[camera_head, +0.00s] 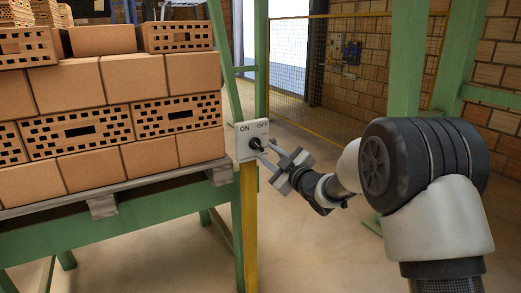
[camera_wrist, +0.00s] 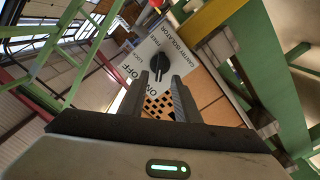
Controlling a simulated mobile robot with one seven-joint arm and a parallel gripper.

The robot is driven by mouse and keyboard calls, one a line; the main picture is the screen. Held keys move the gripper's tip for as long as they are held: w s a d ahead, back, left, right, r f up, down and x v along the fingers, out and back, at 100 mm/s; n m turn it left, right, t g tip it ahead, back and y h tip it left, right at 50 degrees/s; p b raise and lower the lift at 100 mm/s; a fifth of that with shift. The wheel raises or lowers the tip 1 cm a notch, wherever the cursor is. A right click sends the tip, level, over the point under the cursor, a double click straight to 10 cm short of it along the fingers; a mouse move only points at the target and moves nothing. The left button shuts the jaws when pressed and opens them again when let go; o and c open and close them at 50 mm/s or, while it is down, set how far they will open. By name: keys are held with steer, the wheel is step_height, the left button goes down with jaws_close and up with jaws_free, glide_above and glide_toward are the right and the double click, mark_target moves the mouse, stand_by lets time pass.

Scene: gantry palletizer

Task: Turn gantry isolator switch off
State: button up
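The gantry isolator switch is a white plate (camera_head: 241,150) with "ON" at the left and "OFF" at the right, on a yellow post. Its black knob (camera_head: 255,144) is at the plate's middle; I cannot tell for sure which label it points to. In the wrist view the knob (camera_wrist: 159,66) lies just beyond the fingertips, in line with the gap between them. My gripper (camera_head: 264,152) reaches to the plate from the right. Its two fingers (camera_wrist: 160,82) are apart with nothing held. I cannot tell whether they touch the knob.
A pallet (camera_head: 105,205) stacked with bricks (camera_head: 75,88) stands left, close to the switch, on a green frame (camera_head: 130,232). The yellow post (camera_head: 249,225) stands under the plate. A green column (camera_head: 408,60) and mesh fence (camera_head: 290,75) stand behind.

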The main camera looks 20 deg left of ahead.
mark_target(259, 146)
steer(key=x, duration=0.5)
steer(key=shift+w+a, duration=0.3)
jaws_close()
